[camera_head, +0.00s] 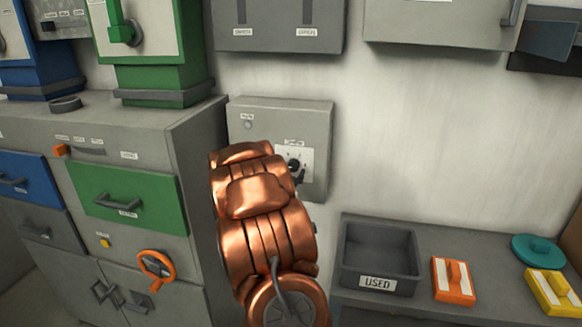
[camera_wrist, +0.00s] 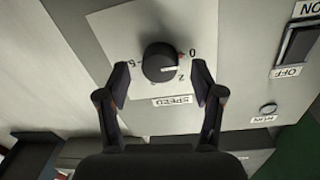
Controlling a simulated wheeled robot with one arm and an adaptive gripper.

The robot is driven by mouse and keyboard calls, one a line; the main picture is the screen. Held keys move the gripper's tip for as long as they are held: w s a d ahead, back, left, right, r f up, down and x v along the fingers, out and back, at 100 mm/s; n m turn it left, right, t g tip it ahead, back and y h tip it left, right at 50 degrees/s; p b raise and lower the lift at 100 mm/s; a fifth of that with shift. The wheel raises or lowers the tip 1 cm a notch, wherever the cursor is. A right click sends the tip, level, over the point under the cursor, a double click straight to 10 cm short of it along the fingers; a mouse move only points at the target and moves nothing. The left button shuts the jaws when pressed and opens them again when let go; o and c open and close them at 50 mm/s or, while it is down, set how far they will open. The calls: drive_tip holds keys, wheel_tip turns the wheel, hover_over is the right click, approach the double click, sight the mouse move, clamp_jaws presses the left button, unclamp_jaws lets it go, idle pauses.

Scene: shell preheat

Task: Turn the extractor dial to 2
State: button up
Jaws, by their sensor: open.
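The extractor dial (camera_wrist: 160,62) is a round black knob on a pale plate (camera_wrist: 117,25) with an upside-down SPEED label (camera_wrist: 172,100). In the head view the dial (camera_head: 293,164) is on a grey wall box (camera_head: 240,110), partly hidden by my copper arm, which also hides most of the gripper.
In the wrist view an ON/OFF switch (camera_wrist: 298,45) and a small round RUN button (camera_wrist: 268,109) are on the box. A cabinet (camera_head: 192,150) stands close left. Below right is a counter with a USED tray (camera_head: 376,283) and an orange block (camera_head: 453,284).

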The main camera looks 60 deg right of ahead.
drive_tip(key=shift+w+d, duration=0.2)
drive_tip(key=shift+d, duration=0.45)
drive_tip(key=shift+c, duration=0.4)
drive_tip(key=c, duration=1.1)
drive_tip(key=shift+f+b, duration=0.1)
drive_tip(key=shift+b, duration=0.25)
